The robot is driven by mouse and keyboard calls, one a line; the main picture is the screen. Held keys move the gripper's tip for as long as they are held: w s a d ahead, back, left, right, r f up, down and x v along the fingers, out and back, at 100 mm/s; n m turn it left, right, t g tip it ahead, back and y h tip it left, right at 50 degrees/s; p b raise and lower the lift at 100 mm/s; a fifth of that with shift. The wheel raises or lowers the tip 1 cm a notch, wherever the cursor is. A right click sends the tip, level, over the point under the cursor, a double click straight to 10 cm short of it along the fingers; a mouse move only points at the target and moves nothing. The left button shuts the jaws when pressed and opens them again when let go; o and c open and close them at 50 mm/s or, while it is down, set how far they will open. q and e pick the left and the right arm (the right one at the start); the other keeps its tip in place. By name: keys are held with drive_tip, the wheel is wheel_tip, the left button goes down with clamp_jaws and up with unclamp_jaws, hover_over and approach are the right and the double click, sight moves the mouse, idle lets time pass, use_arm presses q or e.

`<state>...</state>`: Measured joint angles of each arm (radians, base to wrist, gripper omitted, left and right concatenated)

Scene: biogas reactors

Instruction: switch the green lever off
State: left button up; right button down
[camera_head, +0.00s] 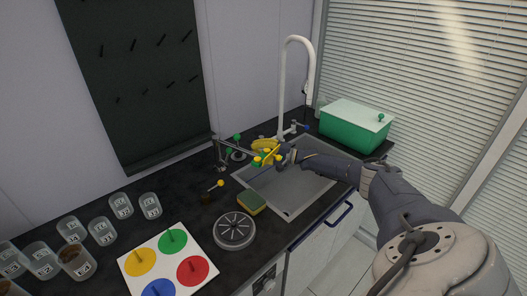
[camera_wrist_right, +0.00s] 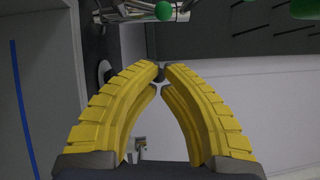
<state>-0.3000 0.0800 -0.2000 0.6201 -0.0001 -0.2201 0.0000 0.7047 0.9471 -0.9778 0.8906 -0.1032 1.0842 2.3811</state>
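A green ball-ended lever (camera_head: 237,138) stands on the metal pipework left of the sink in the head view. A green ball (camera_wrist_right: 163,11) on pale pipework shows at the top of the right wrist view, beyond the fingertips and apart from them. Another green part (camera_wrist_right: 305,8) is cut off by the top edge there. My right gripper (camera_wrist_right: 161,70) has yellow ridged fingers with their tips drawn together and nothing clearly held. In the head view my right gripper (camera_head: 268,157) is over the sink's far left part, close to the pipework, partly hiding it. My left gripper is out of view.
The sink (camera_head: 300,190) has a tall white tap (camera_head: 284,90) behind it. A green box (camera_head: 355,127) stands at the right. A sponge (camera_head: 251,203), a round grey device (camera_head: 234,231), a coloured-disc board (camera_head: 200,246) and several cups (camera_head: 121,206) occupy the counter's front left.

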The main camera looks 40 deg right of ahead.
drive_tip(key=w+a, duration=0.3)
drive_tip(key=a, duration=0.3)
drive_tip(key=shift+r, duration=0.45)
drive_tip(key=shift+d, duration=0.15)
